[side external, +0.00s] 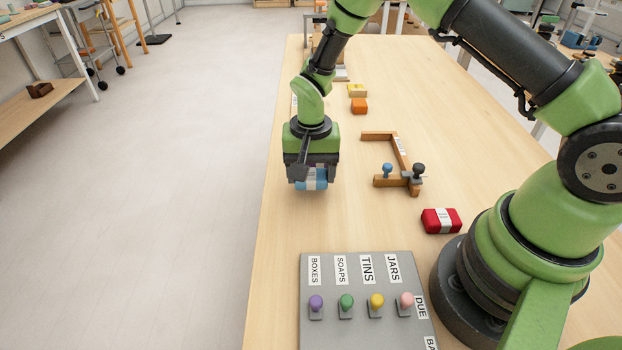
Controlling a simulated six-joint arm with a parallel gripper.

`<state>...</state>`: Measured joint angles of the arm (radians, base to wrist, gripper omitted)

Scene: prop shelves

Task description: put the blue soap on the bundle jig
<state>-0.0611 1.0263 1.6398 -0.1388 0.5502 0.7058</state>
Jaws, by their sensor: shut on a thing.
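The blue soap (311,184), with a pale band around it, is between the fingers of my gripper (312,177). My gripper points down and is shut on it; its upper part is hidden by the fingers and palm. The soap is low over the table near the left edge; I cannot tell if it touches the wood. A brown wooden bracket-shaped frame, which looks like the bundle jig (404,161), lies to the right of my gripper. It has a blue knob and a dark knob at its near end. The jig's inner space looks empty.
A red soap (441,220) with a white band lies by my base. Orange (359,105) and yellow (357,90) blocks lie farther back. A grey panel (320,265) with labels and coloured knobs is in front. The table (455,130) right of the jig is clear.

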